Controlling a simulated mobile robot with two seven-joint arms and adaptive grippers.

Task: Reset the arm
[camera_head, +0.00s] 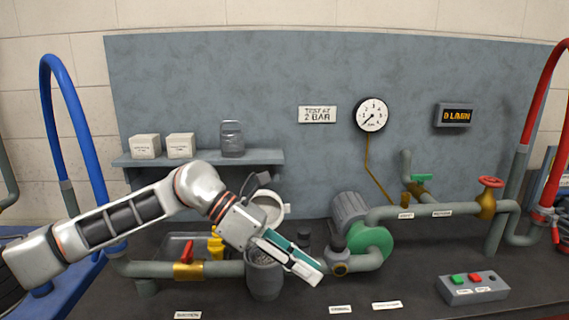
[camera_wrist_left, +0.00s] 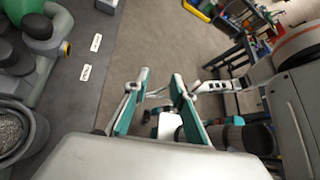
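My left arm reaches in from the left in the head view. Its gripper (camera_head: 305,268) points down to the right above the bench, in front of a grey cup-like vessel (camera_head: 264,277) and left of the pump (camera_head: 368,243). In the left wrist view the two teal fingers of this gripper (camera_wrist_left: 160,78) stand apart with nothing between them; floor shows beyond. The rim of the vessel, with grey grains inside, also shows at that view's left edge (camera_wrist_left: 12,135).
Pipes with a red valve wheel (camera_head: 490,182) run along the bench. A control box (camera_head: 473,287) stands at the front right. A shelf (camera_head: 205,158) holds two small boxes and a jar. Blue (camera_head: 75,120) and red (camera_head: 541,95) hoses rise at the sides.

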